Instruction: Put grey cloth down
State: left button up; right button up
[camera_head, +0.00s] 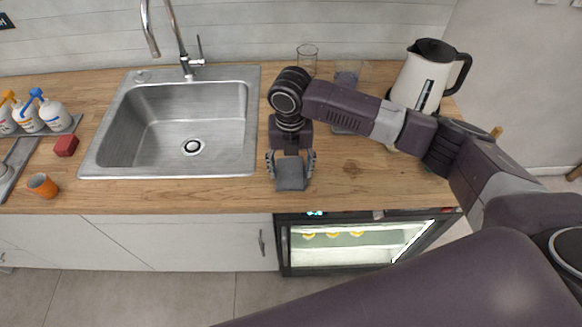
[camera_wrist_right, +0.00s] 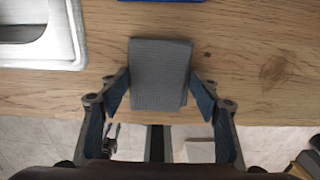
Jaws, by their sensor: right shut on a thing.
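The grey cloth (camera_head: 291,176) is a small folded rectangle at the front edge of the wooden counter, right of the sink. My right gripper (camera_head: 291,170) points down over it, with a finger on each side. In the right wrist view the cloth (camera_wrist_right: 160,75) lies between the two fingertips (camera_wrist_right: 160,92) of my right gripper, over the counter's edge area. The gripper is shut on the cloth. Whether the cloth touches the counter is hard to tell. My left gripper is not in view.
The steel sink (camera_head: 108,150) is left of the cloth. A kettle (camera_head: 418,82) and a glass (camera_head: 307,58) stand behind my right arm. An orange cup (camera_head: 42,185) and a red block (camera_head: 66,145) are at far left. A lit glass-front appliance (camera_head: 350,255) is below the counter.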

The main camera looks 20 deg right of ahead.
aim_at(291, 171)
jog(key=o, duration=1.2)
notch_tip(291, 171, up, 12)
jog(key=b, duration=0.3)
jog(key=shift+r, duration=0.1)
